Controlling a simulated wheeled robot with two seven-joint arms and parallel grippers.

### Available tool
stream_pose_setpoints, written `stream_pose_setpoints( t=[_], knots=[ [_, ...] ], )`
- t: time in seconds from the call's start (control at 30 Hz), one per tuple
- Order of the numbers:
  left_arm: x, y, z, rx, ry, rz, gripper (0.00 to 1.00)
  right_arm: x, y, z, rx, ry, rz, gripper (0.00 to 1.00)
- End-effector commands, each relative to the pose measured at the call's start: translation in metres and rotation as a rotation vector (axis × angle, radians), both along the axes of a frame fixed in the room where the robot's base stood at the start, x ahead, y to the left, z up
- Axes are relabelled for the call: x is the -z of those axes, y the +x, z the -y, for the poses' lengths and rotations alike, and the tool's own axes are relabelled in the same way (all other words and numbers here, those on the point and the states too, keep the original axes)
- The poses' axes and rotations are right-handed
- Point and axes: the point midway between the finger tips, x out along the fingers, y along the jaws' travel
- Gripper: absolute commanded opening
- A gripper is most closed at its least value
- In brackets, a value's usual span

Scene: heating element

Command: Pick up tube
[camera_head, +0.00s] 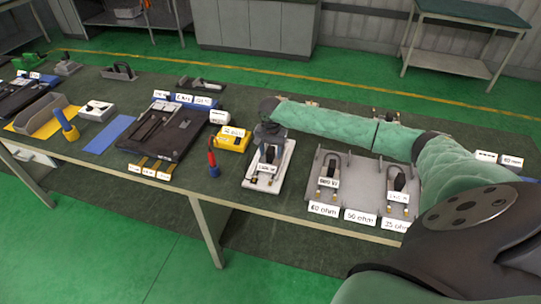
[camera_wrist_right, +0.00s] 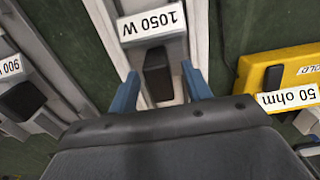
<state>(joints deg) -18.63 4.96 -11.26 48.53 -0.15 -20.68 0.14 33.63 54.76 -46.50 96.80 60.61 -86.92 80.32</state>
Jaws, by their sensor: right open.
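A dark tube end (camera_wrist_right: 158,75) with a white "1050 W" label (camera_wrist_right: 152,23) sits on a pale holder in the right wrist view. My right gripper (camera_wrist_right: 160,88) is open, with one blue finger on each side of the tube end; I cannot tell whether they touch it. In the head view my right gripper (camera_head: 269,140) is above the pale holder (camera_head: 252,179) near the table's middle and hides part of the tube (camera_head: 270,154). Other labelled dark tubes (camera_head: 328,170) stand in the grey rack (camera_head: 355,187) to the right. My left gripper is not in view.
A yellow box (camera_head: 232,140) and a red-and-blue tool (camera_head: 212,160) stand left of the holder. A black board (camera_head: 165,132) lies farther left. White ohm labels line the rack's front (camera_head: 359,216).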

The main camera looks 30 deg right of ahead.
Motion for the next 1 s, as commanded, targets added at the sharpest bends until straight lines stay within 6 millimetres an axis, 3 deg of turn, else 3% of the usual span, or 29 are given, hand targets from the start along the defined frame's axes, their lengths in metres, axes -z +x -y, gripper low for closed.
stream_pose_setpoints(
  t=[0.27, 0.5, 0.53, 0.9, 1.0],
  knots=[
    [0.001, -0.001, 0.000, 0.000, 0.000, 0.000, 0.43, 0.002, 0.000, 0.000, 0.000, -0.001, 0.001, 0.49],
    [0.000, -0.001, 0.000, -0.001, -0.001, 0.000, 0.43, 0.002, 0.000, 0.000, 0.000, -0.001, 0.001, 0.02],
    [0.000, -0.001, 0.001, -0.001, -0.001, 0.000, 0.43, 0.002, 0.000, 0.000, 0.000, -0.001, 0.001, 0.00],
    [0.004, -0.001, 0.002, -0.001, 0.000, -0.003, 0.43, -0.002, 0.001, 0.000, 0.001, 0.000, 0.003, 0.00],
    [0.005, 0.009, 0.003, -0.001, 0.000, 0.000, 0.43, -0.010, 0.001, 0.001, 0.001, 0.000, 0.004, 0.00]
  ],
)
